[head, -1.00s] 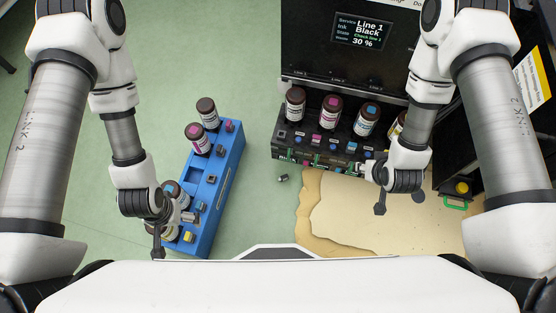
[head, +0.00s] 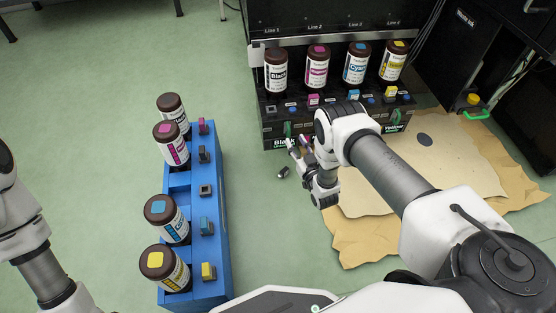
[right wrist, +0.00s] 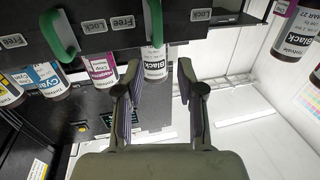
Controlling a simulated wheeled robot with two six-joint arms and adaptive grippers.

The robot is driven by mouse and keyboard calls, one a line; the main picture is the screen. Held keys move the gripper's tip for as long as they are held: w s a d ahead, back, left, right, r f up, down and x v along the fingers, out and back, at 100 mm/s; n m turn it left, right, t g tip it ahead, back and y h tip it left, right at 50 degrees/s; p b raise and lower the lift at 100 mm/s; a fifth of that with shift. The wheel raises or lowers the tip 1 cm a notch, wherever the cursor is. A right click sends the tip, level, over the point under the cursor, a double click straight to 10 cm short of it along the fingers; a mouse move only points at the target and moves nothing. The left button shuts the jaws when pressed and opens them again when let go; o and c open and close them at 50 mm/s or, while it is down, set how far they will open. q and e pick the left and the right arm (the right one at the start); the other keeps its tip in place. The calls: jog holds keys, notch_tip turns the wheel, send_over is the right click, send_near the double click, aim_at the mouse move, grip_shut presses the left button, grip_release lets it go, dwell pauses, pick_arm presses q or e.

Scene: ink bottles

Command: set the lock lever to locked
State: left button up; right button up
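In the head view my right gripper (head: 299,148) is in front of the black ink station (head: 340,95), near the Black line's green lock lever (head: 287,129). In the right wrist view the gripper (right wrist: 160,85) is open and empty. A green lever (right wrist: 155,22) stands just beyond the fingertips, apart from them, between a "Free" label (right wrist: 123,22) and a "Lock" label (right wrist: 200,14). I cannot tell its setting. Another green lever (right wrist: 60,35) is to the left. My left gripper is out of view; only its arm shows at the left edge.
Black, magenta, cyan and yellow bottles stand on the station. A blue rack (head: 223,240) with several bottles and caps stands left. Tan sheets (head: 380,190) lie under my right arm. A black cabinet (head: 475,60) is at right.

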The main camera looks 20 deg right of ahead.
aim_at(289, 136)
jog(key=w+f+b, duration=0.1)
jog(key=w, duration=0.1)
jog(key=w+b, duration=0.1)
jog(key=w, duration=0.1)
jog(key=w+f+b, duration=0.1)
jog(key=w, duration=0.2)
jog(key=shift+d+f+b, duration=0.3)
jog(key=shift+b, duration=0.1)
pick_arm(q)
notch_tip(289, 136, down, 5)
pick_arm(e)
jog(key=shift+r, duration=0.1)
grip_shut()
